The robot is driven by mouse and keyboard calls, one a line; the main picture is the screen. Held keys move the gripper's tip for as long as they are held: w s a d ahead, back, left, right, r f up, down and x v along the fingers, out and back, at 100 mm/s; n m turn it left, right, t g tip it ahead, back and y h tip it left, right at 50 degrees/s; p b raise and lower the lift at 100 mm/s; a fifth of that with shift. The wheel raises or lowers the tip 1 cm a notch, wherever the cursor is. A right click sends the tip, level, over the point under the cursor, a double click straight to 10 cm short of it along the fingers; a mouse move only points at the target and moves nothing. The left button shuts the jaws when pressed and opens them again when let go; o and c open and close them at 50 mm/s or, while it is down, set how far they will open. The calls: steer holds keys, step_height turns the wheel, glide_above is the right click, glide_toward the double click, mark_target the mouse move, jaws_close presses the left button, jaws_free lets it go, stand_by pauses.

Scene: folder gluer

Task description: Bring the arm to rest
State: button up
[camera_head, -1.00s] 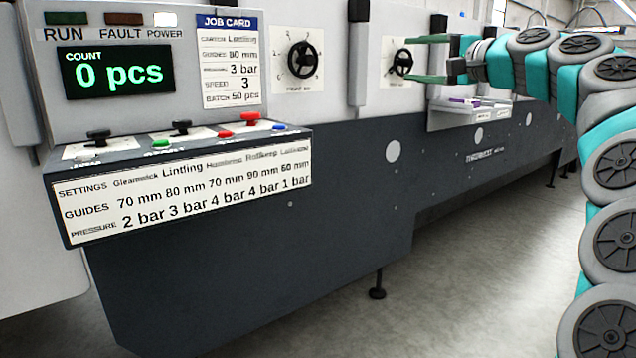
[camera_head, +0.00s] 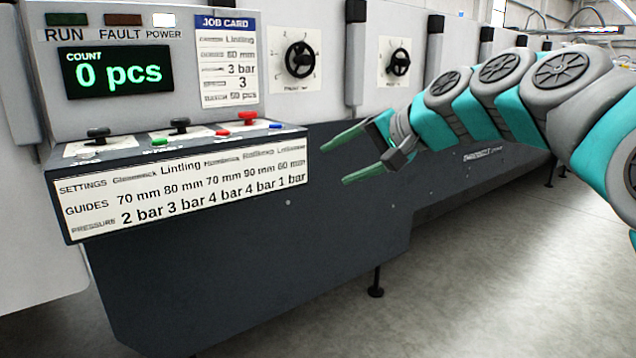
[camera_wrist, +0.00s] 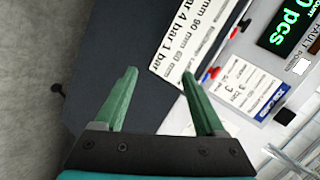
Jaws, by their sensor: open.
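My gripper (camera_head: 345,160) is open and empty in the head view, with its green fingers pointing left. It is in front of the dark lower panel of the machine, right of the control console (camera_head: 180,190), and appears apart from it. My arm reaches in from the right edge. In the wrist view, my gripper (camera_wrist: 158,88) shows two spread green fingers with nothing between them. Beyond them are the dark panel, the settings plate (camera_wrist: 185,40) and the job card (camera_wrist: 245,90).
The console carries black switches, a green button (camera_head: 160,141), red buttons and a blue one (camera_head: 276,126). Two black knobs (camera_head: 300,60), (camera_head: 399,62) sit on the upper panel. The display (camera_head: 115,74) reads 0 pcs. The floor (camera_head: 480,290) at the lower right is clear.

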steer(key=s+d+f+n+g+h, duration=0.2)
steer(key=s+f+g+h, duration=0.1)
steer(key=s+f, duration=0.95)
steer(key=s+d+f+n+g+h, duration=0.1)
steer(key=s+f+n+g+h, duration=0.15)
steer(key=s+f, duration=0.95)
steer(key=s+d+f+g+h, duration=0.3)
steer(key=s+d+f, duration=0.4)
steer(key=s, duration=0.6)
step_height(320, 180, down, 2)
steer(key=shift+d+f+g, duration=0.2)
steer(key=shift+f+g, duration=0.05)
steer(key=shift+g, duration=0.2)
